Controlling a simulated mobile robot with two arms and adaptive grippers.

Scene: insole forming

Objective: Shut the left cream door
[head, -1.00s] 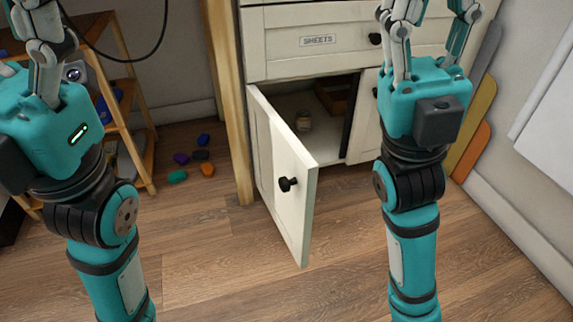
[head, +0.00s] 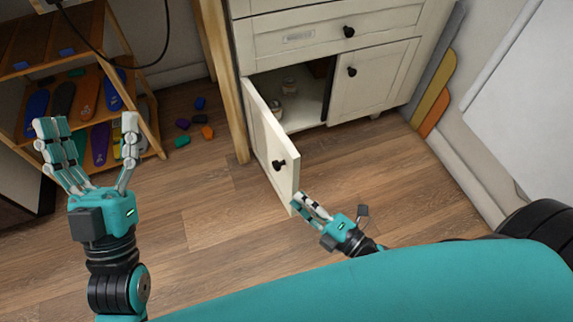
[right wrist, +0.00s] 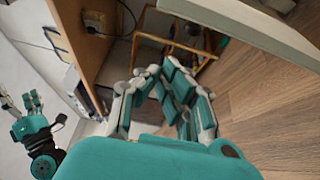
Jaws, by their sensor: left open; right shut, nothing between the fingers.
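The left cream door (head: 268,150) stands open, swung out from the cabinet toward me, with a black knob (head: 279,165) on its face. My right gripper (head: 308,204) is shut and empty, its fingertips at the lower free edge of the door in the head view; I cannot tell whether they touch it. In the right wrist view its fingers (right wrist: 165,85) are closed together, and a pale slab that looks like the door (right wrist: 250,25) crosses the top right. My left gripper (head: 95,145) is open and empty, raised at the left, well away from the door.
The cabinet (head: 345,40) has a drawer above and a shut right door (head: 372,85). Jars (head: 288,85) stand inside the open compartment. A wooden post (head: 217,80) is left of the cabinet. A wooden shelf (head: 20,70) with insoles stands at the left. Several coloured blocks (head: 183,124) lie on the floor.

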